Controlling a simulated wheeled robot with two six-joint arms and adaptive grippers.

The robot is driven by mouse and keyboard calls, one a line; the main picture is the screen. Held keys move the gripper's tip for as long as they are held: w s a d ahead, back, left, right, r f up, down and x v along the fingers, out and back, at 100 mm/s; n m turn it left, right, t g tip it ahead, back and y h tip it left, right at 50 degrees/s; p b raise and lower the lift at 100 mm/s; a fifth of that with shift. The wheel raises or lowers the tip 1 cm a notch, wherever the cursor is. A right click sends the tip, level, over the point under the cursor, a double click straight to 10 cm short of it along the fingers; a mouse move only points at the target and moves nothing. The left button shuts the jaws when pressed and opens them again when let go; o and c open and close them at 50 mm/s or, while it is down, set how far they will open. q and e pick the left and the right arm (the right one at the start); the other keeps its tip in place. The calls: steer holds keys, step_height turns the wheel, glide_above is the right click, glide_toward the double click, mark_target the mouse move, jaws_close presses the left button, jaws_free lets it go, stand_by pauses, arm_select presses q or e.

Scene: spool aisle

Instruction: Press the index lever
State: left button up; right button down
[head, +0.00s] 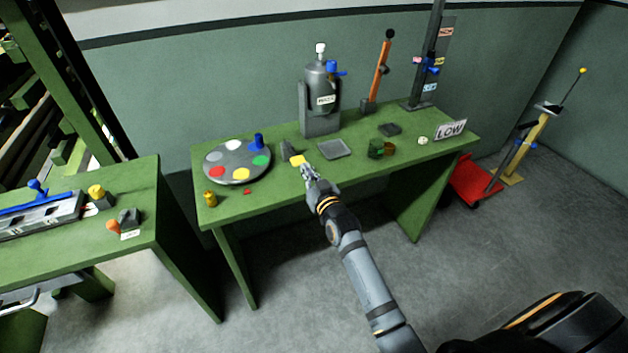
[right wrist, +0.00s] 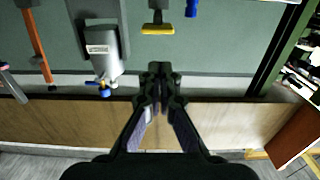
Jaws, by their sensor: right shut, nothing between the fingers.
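The index lever, with a yellow pad (head: 297,160) on a grey mount, stands on the green table just right of the round grey disc (head: 236,172). The disc carries several coloured spots and a blue peg (head: 258,142). My right gripper (head: 305,168) is shut and empty, its tips close beside the yellow pad on its right. In the right wrist view the pad (right wrist: 157,29) shows beyond the closed fingertips (right wrist: 160,76), with a gap between them in the picture. Whether they touch cannot be told from the head view. My left gripper is not in view.
A grey tray (head: 334,149) lies right of the lever. A grey canister with a blue tap (head: 320,98) stands behind it. An orange lever (head: 382,68) and a LOW sign (head: 451,129) are further right.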

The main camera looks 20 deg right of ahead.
steer(key=s, duration=0.4)
steer(key=shift+s+d+f, duration=0.1)
steer(key=shift+s+d, duration=0.05)
steer(key=shift+s, duration=0.15)
stand_by(0.5)
steer(key=s+f+g, duration=0.2)
steer(key=f, duration=0.8)
steer(key=s+f+g, duration=0.2)
steer(key=f, duration=0.8)
steer(key=s+d+f+g, duration=0.1)
steer(key=s+f+g, duration=0.2)
steer(key=s+f, duration=0.45)
steer(key=s+d+f+g, duration=0.2)
steer(key=s+f, duration=0.2)
steer(key=f, duration=0.7)
steer(key=s+d+f+g, duration=0.1)
steer(key=s+f, duration=0.4)
steer(key=s, duration=0.5)
steer(key=s+d+f+g+h, duration=0.1)
steer(key=s+f+g, duration=0.3)
steer(key=s, duration=0.7)
steer(key=s+d+f+g, duration=0.2)
steer(key=s+f, duration=0.5)
steer(key=s, duration=0.4)
steer(key=shift+d+f+g, duration=0.15)
steer(key=shift+f+g, duration=0.1)
steer(key=shift+g, duration=0.05)
